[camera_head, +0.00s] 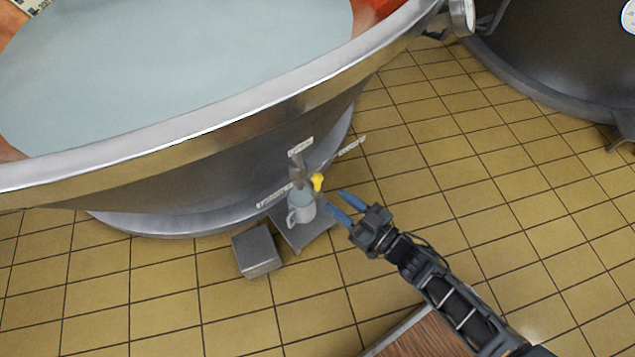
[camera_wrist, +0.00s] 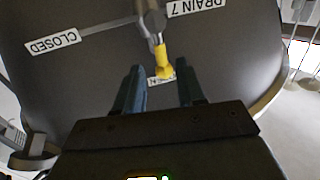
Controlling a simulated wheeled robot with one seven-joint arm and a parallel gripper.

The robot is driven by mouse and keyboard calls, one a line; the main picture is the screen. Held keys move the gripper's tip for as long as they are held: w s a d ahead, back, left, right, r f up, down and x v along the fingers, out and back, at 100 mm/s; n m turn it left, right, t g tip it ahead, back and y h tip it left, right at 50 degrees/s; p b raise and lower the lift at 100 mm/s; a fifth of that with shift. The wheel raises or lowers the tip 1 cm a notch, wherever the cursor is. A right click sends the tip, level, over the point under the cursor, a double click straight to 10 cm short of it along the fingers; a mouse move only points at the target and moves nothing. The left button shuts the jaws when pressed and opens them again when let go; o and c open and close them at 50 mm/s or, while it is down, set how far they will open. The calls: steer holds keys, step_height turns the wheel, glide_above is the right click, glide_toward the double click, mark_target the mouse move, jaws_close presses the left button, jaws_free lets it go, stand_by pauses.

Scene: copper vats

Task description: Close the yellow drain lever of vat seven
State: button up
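Vat seven (camera_head: 210,165) is a large steel vat full of pale liquid. Its yellow drain lever (camera_head: 318,181) is low on the outer wall. In the wrist view the yellow lever (camera_wrist: 163,62) points down the picture at a partly hidden label (camera_wrist: 161,79), away from the CLOSED label (camera_wrist: 53,41). A DRAIN 7 label (camera_wrist: 197,6) is above it. My gripper (camera_head: 336,200) is open and empty, just right of the lever in the head view. In the wrist view the lever's tip lies in line with the gap between the fingers; I cannot tell if they touch.
A pale mug (camera_head: 301,207) stands under the drain spout on a metal plate (camera_head: 317,231). A metal box (camera_head: 257,251) is to its left. A wooden surface (camera_head: 425,335) is by my arm. A second dark vat (camera_head: 560,50) is upper right. Tiled floor between is clear.

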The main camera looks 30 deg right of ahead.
mark_target(317, 186)
steer(key=b+x, duration=0.1)
steer(key=x, duration=0.6)
steer(key=shift+w+a, duration=0.15)
steer(key=shift+w, duration=0.2)
jaws_close()
